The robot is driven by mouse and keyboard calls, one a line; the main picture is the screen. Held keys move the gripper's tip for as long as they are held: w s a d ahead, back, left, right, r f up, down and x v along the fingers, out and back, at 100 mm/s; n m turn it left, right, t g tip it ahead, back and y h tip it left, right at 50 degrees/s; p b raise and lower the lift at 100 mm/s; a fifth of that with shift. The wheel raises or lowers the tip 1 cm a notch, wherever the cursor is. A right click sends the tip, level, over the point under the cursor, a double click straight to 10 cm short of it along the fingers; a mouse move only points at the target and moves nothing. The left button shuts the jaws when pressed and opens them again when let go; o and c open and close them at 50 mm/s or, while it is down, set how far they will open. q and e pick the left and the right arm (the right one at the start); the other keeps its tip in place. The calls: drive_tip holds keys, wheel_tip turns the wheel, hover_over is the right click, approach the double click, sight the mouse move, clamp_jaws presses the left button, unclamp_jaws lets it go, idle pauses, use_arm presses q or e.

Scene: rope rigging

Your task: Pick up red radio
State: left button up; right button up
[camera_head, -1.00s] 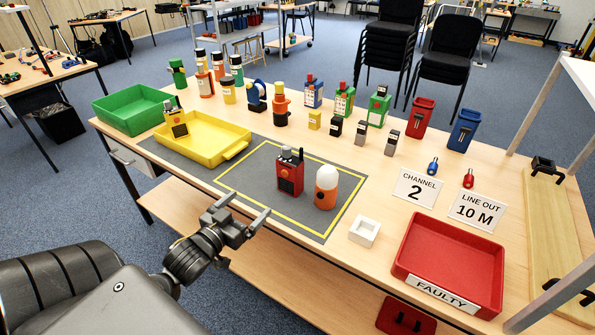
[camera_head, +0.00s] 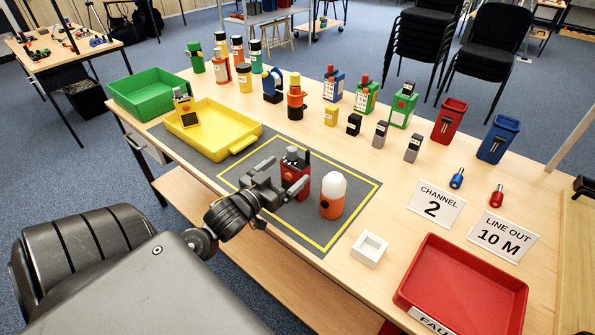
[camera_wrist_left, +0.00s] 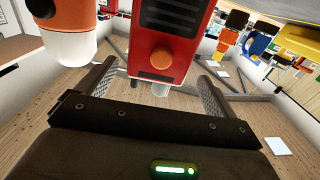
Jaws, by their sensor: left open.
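The red radio (camera_head: 298,178) stands upright on the grey mat (camera_head: 345,188) inside the yellow outline. It has a dark top with an antenna. My left gripper (camera_head: 284,182) is open at the near side of the radio, and its jaws partly hide it in the head view. In the left wrist view, the red radio (camera_wrist_left: 168,40) with its orange knob lies ahead of and between the two open fingers (camera_wrist_left: 152,88). I cannot tell whether a finger touches it. My right gripper is not in view.
An orange bottle with a white dome (camera_head: 333,195) stands close to the right of the radio. A yellow tray (camera_head: 238,143) lies to the left, a white square holder (camera_head: 369,248) and red tray (camera_head: 465,285) to the right. Several radios and bottles stand behind.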

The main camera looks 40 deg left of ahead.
sight(299, 161)
use_arm(q)
drive_tip(key=shift+w+r, duration=0.1)
drive_tip(key=shift+w, duration=0.3)
drive_tip(key=shift+w+r, duration=0.1)
drive_tip(key=shift+w, duration=0.25)
drive_tip(key=w+p, duration=0.1)
drive_tip(key=w, duration=0.2)
drive_tip(key=shift+w+d, duration=0.1)
drive_tip(key=shift+w, duration=0.55)
drive_tip(key=c, duration=1.2)
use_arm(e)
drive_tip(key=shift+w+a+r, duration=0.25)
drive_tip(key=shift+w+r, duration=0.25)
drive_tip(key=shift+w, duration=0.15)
